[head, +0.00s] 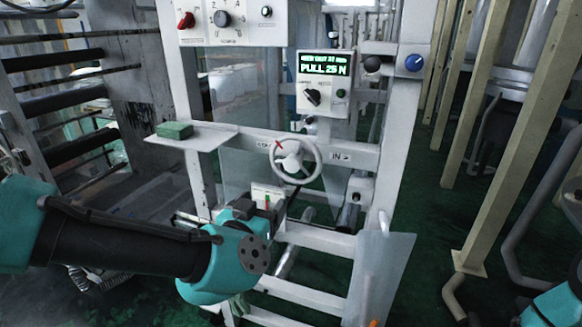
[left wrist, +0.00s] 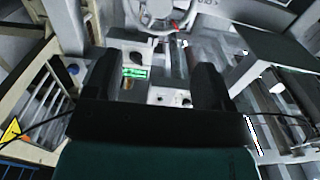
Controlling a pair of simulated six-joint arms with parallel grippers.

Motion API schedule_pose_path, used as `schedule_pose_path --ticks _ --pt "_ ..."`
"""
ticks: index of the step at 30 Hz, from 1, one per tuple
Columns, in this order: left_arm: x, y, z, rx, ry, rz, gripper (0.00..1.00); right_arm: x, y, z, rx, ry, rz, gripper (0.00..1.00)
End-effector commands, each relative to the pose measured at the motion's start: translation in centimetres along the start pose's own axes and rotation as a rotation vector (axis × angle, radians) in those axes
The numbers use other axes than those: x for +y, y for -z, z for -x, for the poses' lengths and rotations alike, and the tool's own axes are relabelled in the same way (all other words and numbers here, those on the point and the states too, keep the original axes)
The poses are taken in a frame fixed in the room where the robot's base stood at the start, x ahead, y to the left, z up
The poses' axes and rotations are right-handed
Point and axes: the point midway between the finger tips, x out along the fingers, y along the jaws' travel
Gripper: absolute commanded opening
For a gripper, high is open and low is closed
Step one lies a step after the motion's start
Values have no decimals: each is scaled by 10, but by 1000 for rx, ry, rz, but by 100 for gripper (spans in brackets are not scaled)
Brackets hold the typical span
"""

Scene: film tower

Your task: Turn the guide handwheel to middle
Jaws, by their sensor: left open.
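The white guide handwheel (head: 291,159) is mounted on the crossbar of the tower's frame. A red mark (head: 278,145) sits at the upper left of its rim, on the side away from the "IN" label (head: 340,156). The label left of the wheel is partly hidden by it. My left gripper (head: 270,205) is below and slightly left of the wheel, apart from it. In the left wrist view its two dark fingers (left wrist: 155,82) are spread with nothing held, and part of the wheel (left wrist: 155,14) shows at the top edge. My right gripper is out of view.
A display panel (head: 325,82) reading "PULL 25 N" stands above the wheel. A small white panel (head: 262,191) is partly behind my left gripper. A translucent sheet (head: 380,270) hangs at lower right.

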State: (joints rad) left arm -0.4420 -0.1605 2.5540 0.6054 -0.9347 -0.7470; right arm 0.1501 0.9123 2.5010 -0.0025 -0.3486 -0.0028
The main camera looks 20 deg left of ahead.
Motion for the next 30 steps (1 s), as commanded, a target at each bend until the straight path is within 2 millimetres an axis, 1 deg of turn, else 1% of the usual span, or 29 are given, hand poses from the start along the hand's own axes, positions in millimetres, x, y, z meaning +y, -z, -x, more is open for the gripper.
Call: schedule_pose_path --ticks 8,14,20,30 --pt "0 0 0 -1 0 0 76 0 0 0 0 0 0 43" --pt "0 -1 -8 -3 1 -1 76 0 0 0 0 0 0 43" --pt "0 -2 -31 -5 2 -1 76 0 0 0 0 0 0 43" --pt "0 -2 -87 -3 1 -1 76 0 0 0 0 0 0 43"
